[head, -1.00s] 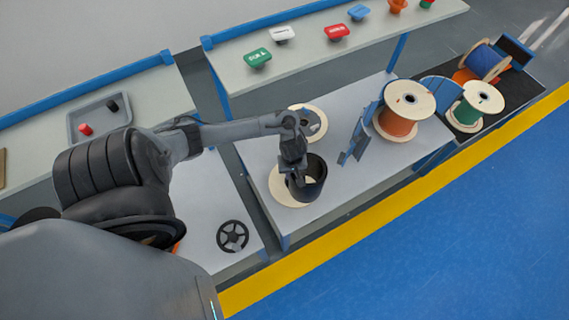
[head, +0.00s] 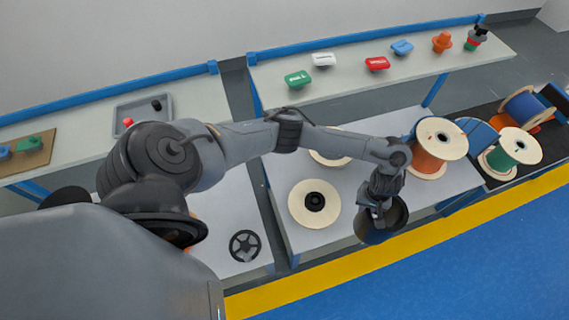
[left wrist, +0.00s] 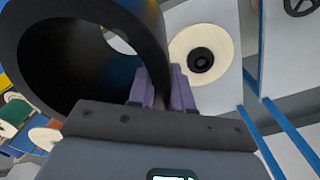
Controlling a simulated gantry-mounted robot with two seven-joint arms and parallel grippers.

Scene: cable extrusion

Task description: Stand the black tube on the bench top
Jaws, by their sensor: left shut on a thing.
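The black tube (head: 378,234) is a wide, open-ended cylinder in the head view, near the front edge of the bench top (head: 280,190). My left gripper (head: 379,212) is shut on its wall. In the left wrist view the tube (left wrist: 148,45) fills the upper left, tilted, and the wall sits between the two purple fingers of my gripper (left wrist: 162,90). The tube appears held above the bench, but its exact height and lower end are hard to judge. My right gripper is not in view.
A cream disc (head: 300,212) with a black hub lies left of the tube. An orange spool (head: 430,160) stands behind it to the right. A second cream disc (head: 322,158) is partly behind my arm. A black spoked wheel (head: 245,245) lies on the left bench.

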